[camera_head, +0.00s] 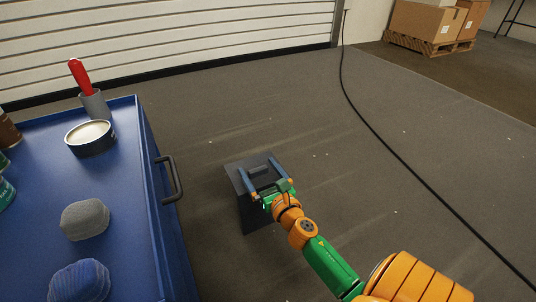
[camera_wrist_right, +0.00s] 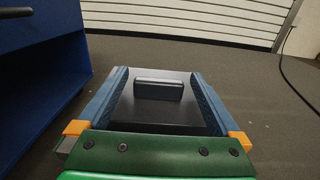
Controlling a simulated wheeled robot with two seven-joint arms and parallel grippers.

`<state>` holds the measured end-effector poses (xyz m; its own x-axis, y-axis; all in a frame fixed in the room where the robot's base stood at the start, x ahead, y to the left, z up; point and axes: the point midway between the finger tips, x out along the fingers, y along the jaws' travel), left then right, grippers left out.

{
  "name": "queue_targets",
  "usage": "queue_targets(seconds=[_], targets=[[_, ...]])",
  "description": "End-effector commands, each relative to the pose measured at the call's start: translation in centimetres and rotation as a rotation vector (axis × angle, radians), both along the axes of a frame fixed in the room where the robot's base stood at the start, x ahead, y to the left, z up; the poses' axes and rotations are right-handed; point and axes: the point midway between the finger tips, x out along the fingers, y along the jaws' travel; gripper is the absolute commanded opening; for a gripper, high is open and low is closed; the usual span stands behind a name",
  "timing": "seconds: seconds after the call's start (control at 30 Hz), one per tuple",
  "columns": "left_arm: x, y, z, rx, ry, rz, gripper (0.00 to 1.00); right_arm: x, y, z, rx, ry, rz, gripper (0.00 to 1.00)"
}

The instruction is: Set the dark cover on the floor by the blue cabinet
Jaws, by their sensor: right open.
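The dark cover (camera_head: 255,215) is a black, box-like piece with a flat top and a small raised bar handle. It appears to stand upright on the floor, just right of the blue cabinet (camera_head: 152,190). My right gripper (camera_head: 256,166) is over the top of the cover, its two blue fingers spread apart. In the right wrist view the cover's top (camera_wrist_right: 160,113) and its handle lie between the open fingers (camera_wrist_right: 158,73). The handle is clear of both fingers. I cannot tell whether the fingers touch the cover's sides. My left gripper is out of view.
The cabinet has a dark side handle (camera_head: 174,180). A black cable (camera_head: 400,152) crosses the floor at right. Boxes (camera_head: 428,22) stand on a pallet behind.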

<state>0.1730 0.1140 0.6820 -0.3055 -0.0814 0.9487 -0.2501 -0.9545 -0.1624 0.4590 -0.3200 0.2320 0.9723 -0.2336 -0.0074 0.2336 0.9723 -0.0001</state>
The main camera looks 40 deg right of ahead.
Motion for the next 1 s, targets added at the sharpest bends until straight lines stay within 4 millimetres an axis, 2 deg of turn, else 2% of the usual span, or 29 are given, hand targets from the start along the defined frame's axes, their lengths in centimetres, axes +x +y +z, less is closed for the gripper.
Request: queue_targets(seconds=[0.2, 0.4, 0.67, 1.0], targets=[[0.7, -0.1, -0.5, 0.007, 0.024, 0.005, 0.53, -5.2, 1.3, -0.2, 0.003, 0.002, 0.000, 1.00], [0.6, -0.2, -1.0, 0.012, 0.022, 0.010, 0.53, -8.1, 2.0, -0.1, 0.002, 0.001, 0.000, 1.00], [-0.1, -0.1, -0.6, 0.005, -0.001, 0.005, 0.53, -8.5, 2.0, 0.1, 0.000, -0.001, 0.000, 1.00], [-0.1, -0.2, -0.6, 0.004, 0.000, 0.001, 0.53, -8.5, 2.0, 0.1, 0.000, -0.001, 0.000, 1.00]])
